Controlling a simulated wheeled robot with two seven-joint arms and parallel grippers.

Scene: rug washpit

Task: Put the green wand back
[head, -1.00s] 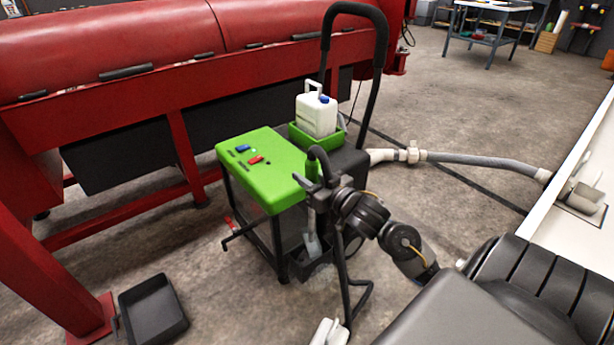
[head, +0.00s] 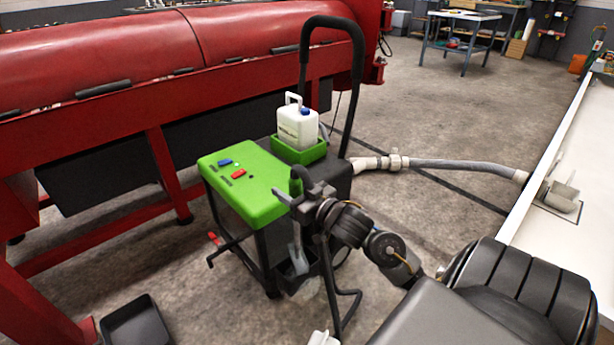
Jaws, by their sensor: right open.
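The green wand (head: 295,187) stands upright at the near side of the green-topped cleaning machine (head: 249,190). Its green handle shows just above my gripper, with a dark piece curving from its top. Its grey lower end (head: 296,260) reaches down into a black holder (head: 296,277) low on the machine's side. My right gripper (head: 288,197) is open at the wand's handle; its fingers hide part of the shaft. I cannot tell whether they touch it.
A white canister (head: 298,127) sits in a green tray behind the lid. A black push handle (head: 358,85) rises beyond it. A grey hose (head: 460,165) runs right to a white ledge. A red machine (head: 130,60) stands left; a black tray (head: 137,325) lies on the floor.

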